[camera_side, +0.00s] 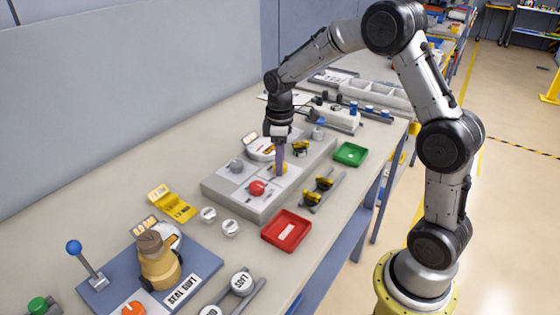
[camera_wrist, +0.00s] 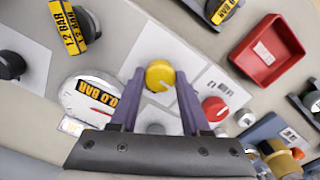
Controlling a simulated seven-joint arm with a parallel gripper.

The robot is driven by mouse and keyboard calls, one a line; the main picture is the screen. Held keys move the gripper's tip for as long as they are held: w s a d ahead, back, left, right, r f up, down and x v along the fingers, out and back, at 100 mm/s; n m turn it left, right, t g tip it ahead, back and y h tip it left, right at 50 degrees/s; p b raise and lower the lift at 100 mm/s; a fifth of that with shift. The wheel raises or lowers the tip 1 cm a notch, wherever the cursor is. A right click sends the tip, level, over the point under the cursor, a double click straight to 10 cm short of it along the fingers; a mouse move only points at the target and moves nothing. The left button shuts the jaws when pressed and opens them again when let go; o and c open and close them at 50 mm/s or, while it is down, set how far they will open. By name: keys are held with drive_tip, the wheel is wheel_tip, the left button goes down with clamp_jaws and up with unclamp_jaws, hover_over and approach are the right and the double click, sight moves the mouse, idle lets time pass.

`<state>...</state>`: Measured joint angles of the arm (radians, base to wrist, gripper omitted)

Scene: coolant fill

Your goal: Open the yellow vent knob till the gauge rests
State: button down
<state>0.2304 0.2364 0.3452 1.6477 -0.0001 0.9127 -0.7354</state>
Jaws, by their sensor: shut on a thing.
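The yellow vent knob (camera_wrist: 160,74) is round with a pale index line, and it sits between the purple fingers of my gripper (camera_wrist: 160,80), which is shut on it. In the side view my gripper (camera_side: 280,160) points straight down onto the yellow knob (camera_side: 281,169), which is partly hidden by the fingers. The white round gauge (camera_wrist: 88,98) is left of the knob, with a yellow "0.0 BAR" tag across it.
A red knob (camera_side: 257,187) and a grey knob (camera_side: 236,166) share the same grey panel (camera_side: 235,203). A red tray (camera_side: 286,231) and a green tray (camera_side: 350,154) lie nearby. Yellow clip-like pieces (camera_side: 317,188) stand right of the panel. A blue plate (camera_side: 115,287) is at front left.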

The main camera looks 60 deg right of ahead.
drive_tip(key=shift+r, duration=0.1)
idle(0.4)
drive_tip(key=shift+c, duration=1.9)
unclamp_jaws()
wheel_tip(320, 180, up, 14)
drive_tip(key=shift+a, duration=0.1)
